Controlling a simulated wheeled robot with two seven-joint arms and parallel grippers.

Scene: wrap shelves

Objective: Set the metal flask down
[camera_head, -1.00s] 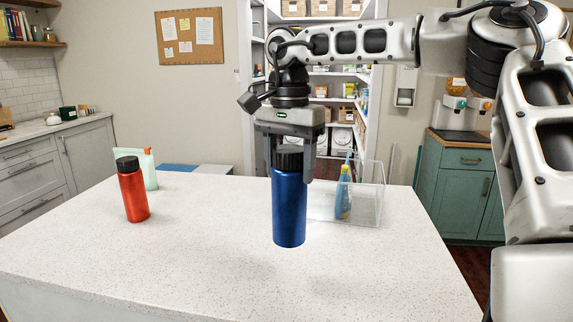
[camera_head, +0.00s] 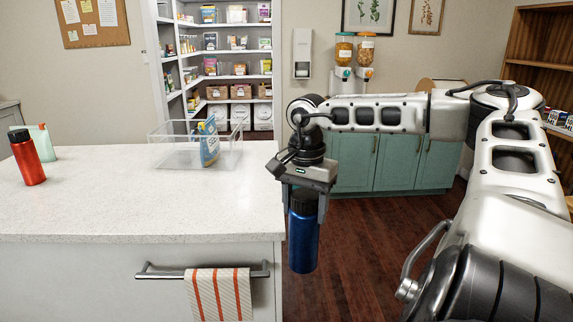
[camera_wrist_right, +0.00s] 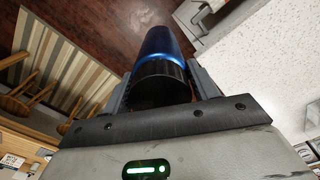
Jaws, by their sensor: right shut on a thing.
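The metal flask (camera_head: 303,240) is blue with a black cap and hangs upright in my right gripper (camera_head: 305,208). The right gripper is shut on it near the cap. In the head view the flask is just right of the counter's end, with the wooden floor behind it. In the right wrist view the flask (camera_wrist_right: 160,50) sits between the two fingers, with floor beyond it and the pale countertop to the right. My left gripper is in neither view.
The white counter (camera_head: 110,205) holds a red bottle (camera_head: 28,162), a pale green pouch (camera_head: 44,143) and a clear bin (camera_head: 172,158) with a blue-yellow pack (camera_head: 208,143). A striped towel (camera_head: 218,294) hangs on its front rail. Teal cabinets (camera_head: 400,165) stand behind. Wooden floor (camera_head: 355,240) lies open at right.

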